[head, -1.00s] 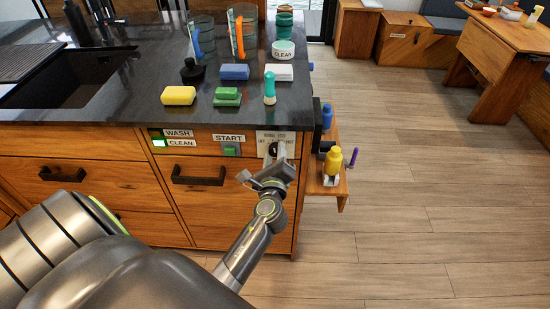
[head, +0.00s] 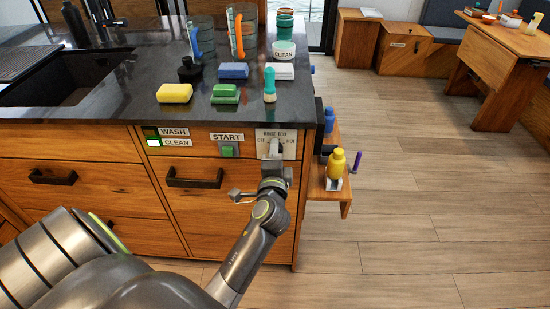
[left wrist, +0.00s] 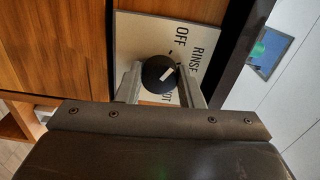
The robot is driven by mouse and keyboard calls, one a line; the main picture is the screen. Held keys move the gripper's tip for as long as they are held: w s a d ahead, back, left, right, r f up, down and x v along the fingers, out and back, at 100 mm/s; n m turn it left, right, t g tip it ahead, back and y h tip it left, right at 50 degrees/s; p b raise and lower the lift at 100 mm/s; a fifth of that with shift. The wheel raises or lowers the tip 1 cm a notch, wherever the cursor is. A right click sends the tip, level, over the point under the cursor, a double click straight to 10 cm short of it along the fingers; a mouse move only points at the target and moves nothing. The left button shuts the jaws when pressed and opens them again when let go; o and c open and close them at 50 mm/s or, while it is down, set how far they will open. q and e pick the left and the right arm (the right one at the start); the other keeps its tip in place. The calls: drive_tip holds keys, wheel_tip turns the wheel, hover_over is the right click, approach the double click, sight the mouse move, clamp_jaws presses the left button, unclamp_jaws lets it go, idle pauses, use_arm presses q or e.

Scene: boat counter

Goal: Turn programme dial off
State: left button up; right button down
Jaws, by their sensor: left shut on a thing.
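The programme dial is a round black knob with a white pointer line, seen in the left wrist view (left wrist: 158,72). It sits on a pale panel (head: 290,146) at the right end of the counter front. The panel reads OFF, RINSE, ECO and HOT. In the left wrist view the pointer slants up and right, towards RINSE rather than OFF. My left gripper (head: 274,158) is at the panel, its fingers (left wrist: 160,88) on either side of the dial, shut on it. In the head view the gripper largely hides the dial. My right gripper is not in view.
A green START button (head: 229,150) and WASH/CLEAN lights (head: 153,142), green lit beside CLEAN, are left of the panel. Drawer handles (head: 195,178) stick out below. A side shelf (head: 333,188) with bottles juts out at right. The floor beyond is clear.

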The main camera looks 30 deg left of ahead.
use_arm(q)
drive_tip(key=shift+n+b, duration=0.35)
drive_tip(key=shift+n, duration=0.35)
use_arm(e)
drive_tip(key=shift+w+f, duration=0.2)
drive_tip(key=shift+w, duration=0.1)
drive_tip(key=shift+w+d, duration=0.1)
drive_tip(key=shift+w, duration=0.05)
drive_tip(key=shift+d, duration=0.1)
use_arm(q)
drive_tip(key=o, duration=1)
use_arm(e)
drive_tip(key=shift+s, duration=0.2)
